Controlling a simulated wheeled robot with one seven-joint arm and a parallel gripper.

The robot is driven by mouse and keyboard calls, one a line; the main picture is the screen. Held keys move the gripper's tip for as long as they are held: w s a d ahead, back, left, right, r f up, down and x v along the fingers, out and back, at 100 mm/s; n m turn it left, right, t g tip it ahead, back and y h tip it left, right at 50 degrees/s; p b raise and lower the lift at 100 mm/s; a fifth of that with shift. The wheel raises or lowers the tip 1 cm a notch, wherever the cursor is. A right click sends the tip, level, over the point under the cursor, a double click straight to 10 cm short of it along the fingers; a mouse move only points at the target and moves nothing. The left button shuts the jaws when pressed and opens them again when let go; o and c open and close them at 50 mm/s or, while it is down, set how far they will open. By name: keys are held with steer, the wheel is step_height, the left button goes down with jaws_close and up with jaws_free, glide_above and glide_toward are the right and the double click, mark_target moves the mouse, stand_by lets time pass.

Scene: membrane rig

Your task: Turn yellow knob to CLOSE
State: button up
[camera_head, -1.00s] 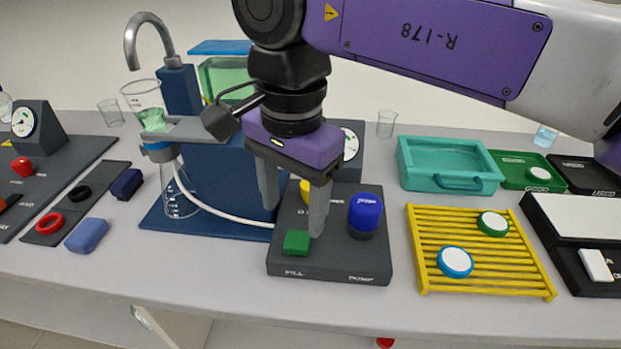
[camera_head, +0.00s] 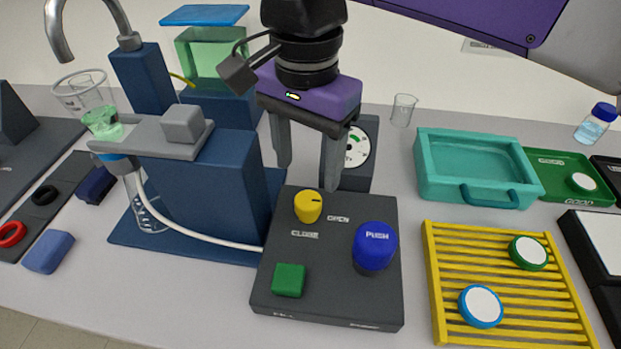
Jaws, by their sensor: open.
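The yellow knob (camera_head: 308,206) stands on the dark control box (camera_head: 335,292), near its back left. A dark pointer line shows on its top, but I cannot tell which label it marks. The word OPEN is printed to the right of the knob and CLOSE in front of it. My gripper (camera_head: 307,178) is open and empty, pointing down. Its two fingers show above and behind the knob in the picture, one to each side, apart from it. The knob is in full view.
On the same box are a green block button (camera_head: 289,280) and a blue PUSH knob (camera_head: 374,247). A gauge (camera_head: 357,150) stands behind. A blue stand (camera_head: 205,180) with a white hose is left. A yellow rack (camera_head: 508,290) and a teal tray (camera_head: 475,170) are right.

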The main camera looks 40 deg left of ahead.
mark_target(307, 200)
step_height(307, 200, down, 7)
steer(key=shift+f, duration=0.2)
stand_by(0.3)
jaws_close()
